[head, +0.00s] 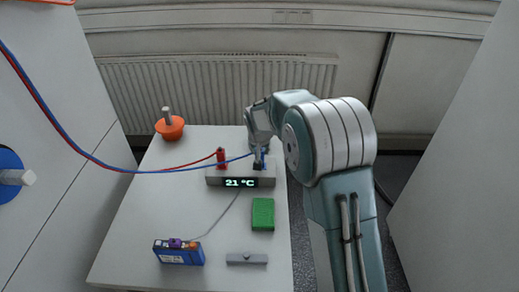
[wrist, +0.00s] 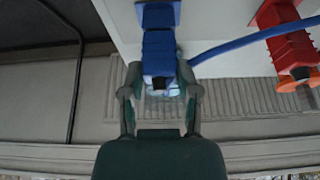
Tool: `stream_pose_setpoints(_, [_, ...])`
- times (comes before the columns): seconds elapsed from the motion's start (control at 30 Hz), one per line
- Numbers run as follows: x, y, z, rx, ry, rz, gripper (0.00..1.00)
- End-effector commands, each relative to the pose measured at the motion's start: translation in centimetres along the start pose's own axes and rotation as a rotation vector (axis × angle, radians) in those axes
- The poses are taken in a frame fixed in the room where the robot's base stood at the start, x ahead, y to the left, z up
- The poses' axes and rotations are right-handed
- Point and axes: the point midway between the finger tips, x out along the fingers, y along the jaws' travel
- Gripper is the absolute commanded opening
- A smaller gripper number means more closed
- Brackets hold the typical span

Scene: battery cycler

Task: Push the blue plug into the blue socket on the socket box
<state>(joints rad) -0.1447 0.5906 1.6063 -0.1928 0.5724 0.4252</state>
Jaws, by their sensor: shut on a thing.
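The grey socket box (head: 218,176) stands on the white table, its display reading 21 °C. The blue plug (head: 260,159) is upright at the right part of the box. My gripper (head: 261,149) is shut on it from above. In the wrist view, my gripper (wrist: 159,82) has a finger on each side of the blue plug (wrist: 158,52). The blue socket (wrist: 157,15) lies in line with the plug's far end. The plug's end is at or very close to the socket; I cannot tell how deep it sits.
A red plug (head: 221,158) stands in the box's left part. Blue and red cables run left from the plugs. On the table are an orange bowl-shaped thing (head: 170,129), a green block (head: 263,214), a blue battery-like box (head: 179,253) and a grey bar (head: 247,259).

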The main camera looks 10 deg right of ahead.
Motion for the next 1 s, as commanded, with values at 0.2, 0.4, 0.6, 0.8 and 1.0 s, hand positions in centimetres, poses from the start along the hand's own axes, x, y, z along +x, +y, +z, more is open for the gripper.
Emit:
stream_pose_setpoints(0.2, [0.27,0.00,0.11,0.000,0.000,0.000,0.00])
stream_pose_setpoints(0.4, [0.37,0.00,0.14,0.000,0.001,0.000,0.00])
stream_pose_setpoints(0.6, [0.34,-0.01,0.12,0.000,0.001,-0.001,0.82])
stream_pose_setpoints(0.8, [0.36,0.00,0.14,0.000,0.001,0.000,0.82])
stream_pose_setpoints(1.0, [0.15,-0.01,0.14,0.000,0.001,0.000,0.82])
